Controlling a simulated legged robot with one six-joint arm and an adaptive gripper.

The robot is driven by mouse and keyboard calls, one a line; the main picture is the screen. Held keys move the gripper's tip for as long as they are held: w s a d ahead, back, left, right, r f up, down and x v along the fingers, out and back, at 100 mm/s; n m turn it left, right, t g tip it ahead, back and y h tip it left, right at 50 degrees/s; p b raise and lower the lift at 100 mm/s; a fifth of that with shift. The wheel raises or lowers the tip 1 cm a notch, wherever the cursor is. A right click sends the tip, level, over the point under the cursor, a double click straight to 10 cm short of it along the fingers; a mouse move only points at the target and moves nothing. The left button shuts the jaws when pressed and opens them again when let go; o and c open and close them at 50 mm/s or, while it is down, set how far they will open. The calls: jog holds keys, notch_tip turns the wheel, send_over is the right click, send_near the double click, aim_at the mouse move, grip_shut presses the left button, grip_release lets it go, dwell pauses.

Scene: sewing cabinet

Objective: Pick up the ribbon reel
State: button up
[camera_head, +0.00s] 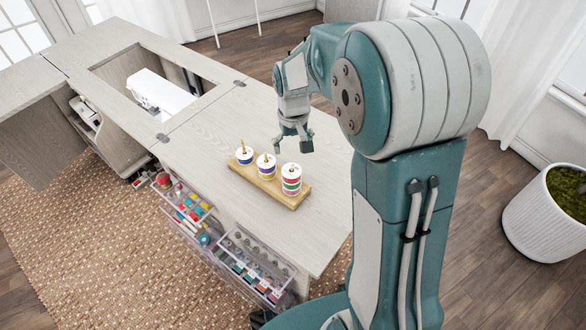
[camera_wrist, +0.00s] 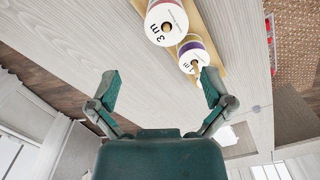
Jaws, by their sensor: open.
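Ribbon reels with white tops sit on pegs of a wooden stand on the cabinet top. In the head view the right stack (camera_head: 291,179) is tallest, with red, green and purple bands; the middle reel (camera_head: 266,167) has a purple band and the left reel (camera_head: 244,156) a blue one. My gripper (camera_head: 296,140) is open and empty, above the tabletop just behind the right stack, apart from it. In the wrist view the open fingers (camera_wrist: 160,82) point toward a "3 m" reel (camera_wrist: 165,20) at the top and a purple-banded reel (camera_wrist: 193,55). Which reel is meant is unclear.
The wooden stand (camera_head: 272,188) lies near the front edge of the cabinet top (camera_head: 215,125). A white sewing machine (camera_head: 160,93) sits in the recess at left. Clear drawers (camera_head: 255,268) of supplies stand below the front edge. The tabletop behind the stand is clear.

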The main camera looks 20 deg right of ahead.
aim_at(290, 168)
jog(key=f, duration=0.1)
jog(key=a+f, duration=0.1)
jog(key=f, duration=0.1)
jog(key=shift+a+f, duration=0.1)
jog(key=shift+f, duration=0.2)
jog(key=f, duration=0.3)
jog(key=s+f, duration=0.1)
jog(key=shift+d+f, duration=0.15)
jog(key=shift+d, duration=0.25)
jog(key=shift+w+a+f, duration=0.1)
jog(key=shift+f, duration=0.4)
jog(key=shift+a, duration=0.25)
jog(key=c, duration=0.8)
jog(key=shift+d, duration=0.15)
jog(key=shift+c, duration=0.3)
